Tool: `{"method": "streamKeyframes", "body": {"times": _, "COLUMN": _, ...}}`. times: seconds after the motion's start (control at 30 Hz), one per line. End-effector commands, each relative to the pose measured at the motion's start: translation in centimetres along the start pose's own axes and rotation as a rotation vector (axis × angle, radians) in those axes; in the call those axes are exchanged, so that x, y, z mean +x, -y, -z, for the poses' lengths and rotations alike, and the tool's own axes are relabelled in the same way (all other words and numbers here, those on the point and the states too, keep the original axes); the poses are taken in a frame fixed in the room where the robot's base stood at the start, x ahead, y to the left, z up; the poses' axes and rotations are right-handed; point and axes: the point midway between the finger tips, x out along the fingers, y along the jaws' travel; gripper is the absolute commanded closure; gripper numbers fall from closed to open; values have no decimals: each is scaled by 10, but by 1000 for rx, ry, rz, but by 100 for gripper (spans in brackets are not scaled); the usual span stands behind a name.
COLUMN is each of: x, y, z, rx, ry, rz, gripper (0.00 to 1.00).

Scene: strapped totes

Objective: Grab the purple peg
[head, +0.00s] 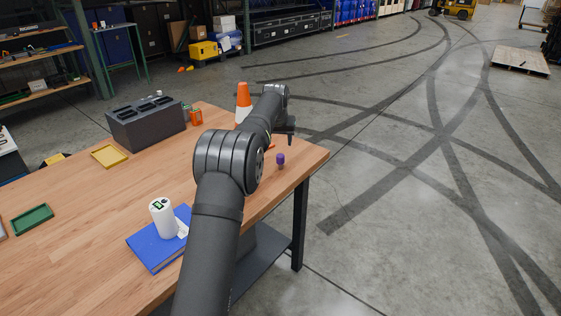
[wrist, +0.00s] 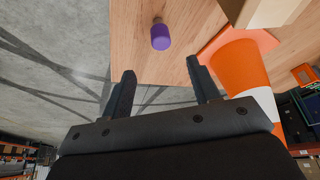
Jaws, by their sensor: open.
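The purple peg (wrist: 160,37) stands on the wooden table (wrist: 205,20) near its edge; in the head view the peg (head: 280,160) is at the table's right end, just right of my arm. In the wrist view, my gripper (wrist: 160,80) is open and empty, with its two dark fingers apart. The peg lies beyond the fingertips, between their lines, and is not touched. In the head view the gripper (head: 291,130) is mostly hidden behind my arm.
An orange and white cone (wrist: 240,70) stands close beside the right finger in the wrist view. A dark grey box (head: 147,122), yellow tray (head: 109,156), green tray (head: 32,219), and a white cylinder (head: 163,217) on a blue book (head: 152,252) occupy the table.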

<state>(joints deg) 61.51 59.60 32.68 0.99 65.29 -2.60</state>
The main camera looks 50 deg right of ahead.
Motion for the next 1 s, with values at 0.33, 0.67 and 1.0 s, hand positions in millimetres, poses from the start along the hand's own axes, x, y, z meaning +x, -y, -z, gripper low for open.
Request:
{"method": "streamKeyframes", "body": {"times": 0.33, "x": 64, "y": 0, "z": 0, "rx": 0, "ry": 0, "rz": 0, "gripper": 44}}
{"method": "streamKeyframes", "body": {"times": 0.67, "x": 93, "y": 1, "z": -3, "rx": 0, "ry": 2, "rz": 0, "gripper": 44}}
{"method": "streamKeyframes", "body": {"times": 1.0, "x": 125, "y": 1, "z": -4, "rx": -1, "ry": -1, "rz": 0, "gripper": 44}}
